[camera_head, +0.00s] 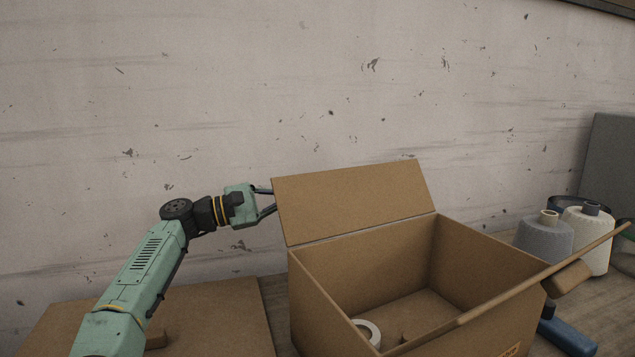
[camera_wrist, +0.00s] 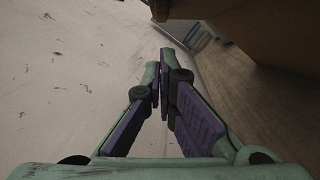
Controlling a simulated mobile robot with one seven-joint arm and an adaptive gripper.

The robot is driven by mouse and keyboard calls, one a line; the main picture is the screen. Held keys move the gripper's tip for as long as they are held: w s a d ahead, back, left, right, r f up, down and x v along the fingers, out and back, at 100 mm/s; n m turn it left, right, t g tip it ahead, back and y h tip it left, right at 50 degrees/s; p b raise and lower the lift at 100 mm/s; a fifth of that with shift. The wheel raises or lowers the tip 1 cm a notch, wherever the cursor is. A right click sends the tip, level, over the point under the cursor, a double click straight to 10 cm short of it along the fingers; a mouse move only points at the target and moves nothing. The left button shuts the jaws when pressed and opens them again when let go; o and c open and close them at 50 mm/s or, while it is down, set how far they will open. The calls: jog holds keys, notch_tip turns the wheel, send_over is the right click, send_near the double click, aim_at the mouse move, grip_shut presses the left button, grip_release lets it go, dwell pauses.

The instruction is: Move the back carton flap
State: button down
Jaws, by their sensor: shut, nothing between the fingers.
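The open brown carton (camera_head: 318,300) stands on the table. Its back flap (camera_head: 355,200) stands up from the back rim, leaning a little back toward the wall. My gripper (camera_head: 271,201) is at the flap's left edge, its fingers pointing right. The fingertips end at that edge or pass behind it; I cannot tell whether they touch. In the wrist view my gripper (camera_wrist: 166,58) is shut, with nothing seen between the fingers. A brown cardboard surface (camera_wrist: 235,30) fills the upper right of that view.
Another flap (camera_head: 520,290) slants out at the carton's front right. A white roll (camera_head: 369,332) lies inside. Grey (camera_head: 544,238) and white (camera_head: 588,238) yarn cones and a blue object (camera_head: 567,332) are at right. Flat cardboard (camera_head: 215,315) lies at left. The pale wall (camera_head: 300,90) is close behind.

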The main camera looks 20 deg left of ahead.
aim_at(319, 183)
jog(key=d+r, duration=0.1)
jog(key=d+p, duration=0.1)
jog(key=d, duration=0.1)
jog(key=d+r, duration=0.1)
jog(key=d, duration=0.1)
jog(key=shift+r+p, duration=0.3)
jog(key=shift+r, duration=0.05)
jog(key=shift+s+d+r, duration=0.1)
jog(key=shift+s+d, duration=0.05)
jog(key=shift+d, duration=0.05)
jog(key=shift+d+b, duration=0.15)
jog(key=shift+b, duration=0.2)
jog(key=shift+s+r+m, duration=0.2)
jog(key=shift+r+m, duration=0.05)
jog(key=shift+m, duration=0.15)
jog(key=shift+d+b, duration=0.1)
jog(key=shift+b, duration=0.25)
